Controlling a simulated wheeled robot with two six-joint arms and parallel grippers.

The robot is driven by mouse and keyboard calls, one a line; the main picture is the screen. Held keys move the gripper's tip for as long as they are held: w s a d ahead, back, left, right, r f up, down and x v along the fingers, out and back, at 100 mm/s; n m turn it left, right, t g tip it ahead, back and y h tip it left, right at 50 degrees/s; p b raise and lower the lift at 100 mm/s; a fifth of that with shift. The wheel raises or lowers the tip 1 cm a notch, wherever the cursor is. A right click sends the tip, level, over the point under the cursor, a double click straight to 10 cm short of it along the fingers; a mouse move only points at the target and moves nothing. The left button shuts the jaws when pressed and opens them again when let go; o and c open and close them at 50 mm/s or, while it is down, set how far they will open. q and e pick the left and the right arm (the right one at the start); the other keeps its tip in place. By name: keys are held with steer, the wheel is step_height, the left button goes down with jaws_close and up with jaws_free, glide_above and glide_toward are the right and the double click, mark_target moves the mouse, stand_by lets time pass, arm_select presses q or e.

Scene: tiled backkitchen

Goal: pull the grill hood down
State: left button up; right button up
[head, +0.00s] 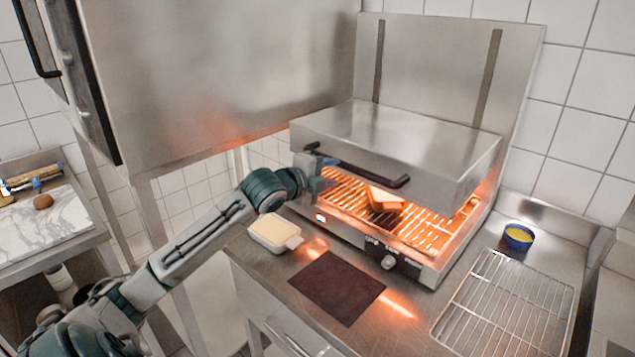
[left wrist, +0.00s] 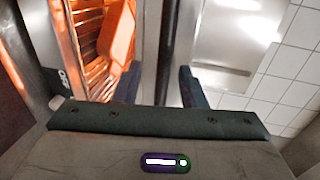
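The grill's steel hood (head: 400,138) is raised above the glowing orange grill rack (head: 425,228), with a gap at the front. A black bar handle (head: 362,170) runs along the hood's front. An orange-lit piece of food (head: 385,198) lies on the rack. My left gripper (head: 322,176) is at the left part of the handle. In the left wrist view the dark handle bar (left wrist: 167,45) passes between the two spread fingers (left wrist: 160,88), with room visible beside it. The fingertips are partly hidden in the head view. My right gripper is in neither view.
A dish with a pale block (head: 273,232) and a dark mat (head: 337,286) lie on the counter before the grill. A wire rack (head: 507,303) and a blue bowl (head: 518,237) are at right. A large steel cabinet (head: 220,75) stands at left.

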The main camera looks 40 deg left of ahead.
arm_select(q)
steer(key=b+v, duration=0.2)
steer(key=v, duration=0.2)
steer(key=shift+s, duration=0.2)
steer(key=shift+d, duration=0.1)
stand_by(0.5)
